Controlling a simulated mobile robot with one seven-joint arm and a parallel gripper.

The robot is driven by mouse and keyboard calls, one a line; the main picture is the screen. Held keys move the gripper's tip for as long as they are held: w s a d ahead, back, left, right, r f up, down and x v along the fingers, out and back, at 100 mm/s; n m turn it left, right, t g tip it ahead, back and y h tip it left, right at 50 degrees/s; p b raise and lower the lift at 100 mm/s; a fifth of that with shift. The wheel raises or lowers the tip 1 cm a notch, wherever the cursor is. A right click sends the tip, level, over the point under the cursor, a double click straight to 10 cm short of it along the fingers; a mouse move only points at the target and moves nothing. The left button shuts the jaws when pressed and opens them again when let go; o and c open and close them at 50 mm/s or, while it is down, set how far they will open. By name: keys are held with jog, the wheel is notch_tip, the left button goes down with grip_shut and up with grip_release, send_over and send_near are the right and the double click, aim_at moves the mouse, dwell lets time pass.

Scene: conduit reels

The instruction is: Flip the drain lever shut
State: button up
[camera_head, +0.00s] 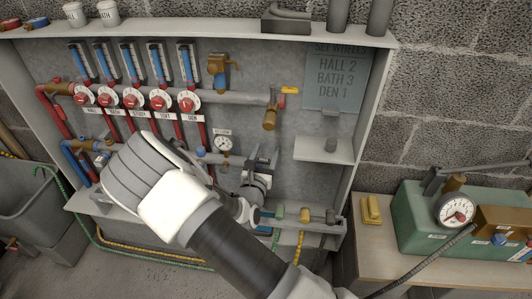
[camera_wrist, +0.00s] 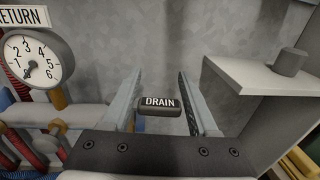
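My gripper (camera_head: 263,160) is in front of the cabinet's back panel, right of the RETURN gauge. In the wrist view my gripper (camera_wrist: 160,76) is open, with its two fingers apart. A dark block marked DRAIN (camera_wrist: 160,107) shows between the fingers, apart from both in the picture. I cannot tell whether this block is the lever's handle or only a label. No other part of a drain lever shows clearly; my gripper and arm cover the area below. In the head view the DRAIN marking is hidden.
The RETURN gauge (camera_head: 223,144) also shows in the wrist view (camera_wrist: 34,61). A small shelf (camera_head: 323,151) stands out right of my gripper. A yellow-handled valve (camera_head: 289,91) is above it. A bench with a green pump unit (camera_head: 424,229) stands at right.

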grip_shut()
jog(key=shift+w+a+n+y+p, duration=0.1)
jog(key=shift+w+n+y+p, duration=0.1)
jog(key=shift+n+y+p, duration=0.55)
jog(key=shift+o, duration=2.2)
grip_release()
jog(key=s+a+p, duration=0.3)
jog(key=s+p, duration=0.1)
jog(key=s, duration=1.3)
